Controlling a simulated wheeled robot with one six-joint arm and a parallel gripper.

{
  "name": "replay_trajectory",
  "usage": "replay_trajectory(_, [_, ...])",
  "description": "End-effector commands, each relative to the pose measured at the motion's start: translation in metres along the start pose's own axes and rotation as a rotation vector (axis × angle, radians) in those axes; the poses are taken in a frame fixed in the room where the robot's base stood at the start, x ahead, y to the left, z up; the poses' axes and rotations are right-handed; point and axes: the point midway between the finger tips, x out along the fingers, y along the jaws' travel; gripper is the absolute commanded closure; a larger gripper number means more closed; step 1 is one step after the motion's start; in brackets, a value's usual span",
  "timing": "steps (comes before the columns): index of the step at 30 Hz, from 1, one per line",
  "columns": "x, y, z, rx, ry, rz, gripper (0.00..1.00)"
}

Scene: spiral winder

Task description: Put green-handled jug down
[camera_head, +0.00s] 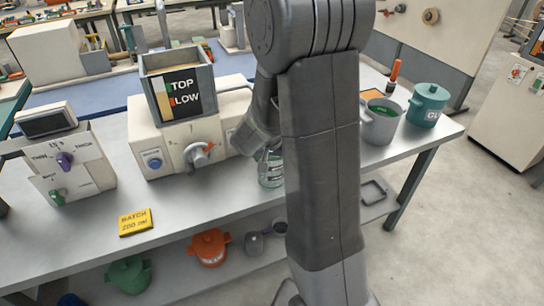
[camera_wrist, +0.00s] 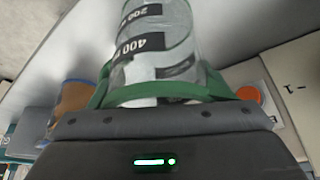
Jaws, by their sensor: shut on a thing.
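The green-handled jug is a clear vessel (camera_wrist: 158,45) with dark measuring marks reading 200 and 400; its green handle (camera_wrist: 160,91) crosses the wrist view. My gripper (camera_wrist: 160,122) is shut on the handle. In the head view, part of the jug (camera_head: 269,168) shows low beside the front of the cream machine, over the grey bench top (camera_head: 195,203). My arm hides the jug's right side there. I cannot tell whether its base touches the bench. My gripper's fingertips are not clear in the head view.
The cream machine (camera_head: 180,140) with a TOP/LOW hopper stands left of the jug. A yellow batch card (camera_head: 135,222) lies near the front edge. A grey pot (camera_head: 382,122) and teal canister (camera_head: 428,105) stand at right. Bare bench lies between card and jug.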

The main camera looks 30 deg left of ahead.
Motion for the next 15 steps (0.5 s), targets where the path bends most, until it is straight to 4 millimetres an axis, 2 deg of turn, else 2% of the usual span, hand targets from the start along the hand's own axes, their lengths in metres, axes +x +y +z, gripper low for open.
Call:
replay_trajectory(3, [0.0037, -0.0002, 0.0015, 0.000, 0.001, 0.000, 0.52])
replay_trajectory(4, [0.0034, -0.0002, 0.0015, 0.000, 0.000, 0.000, 0.26])
replay_trajectory(7, [0.0023, -0.0002, 0.0010, 0.000, 0.000, 0.000, 0.06])
replay_trajectory(15, [0.0019, -0.0002, 0.0009, 0.000, 0.000, 0.000, 0.06])
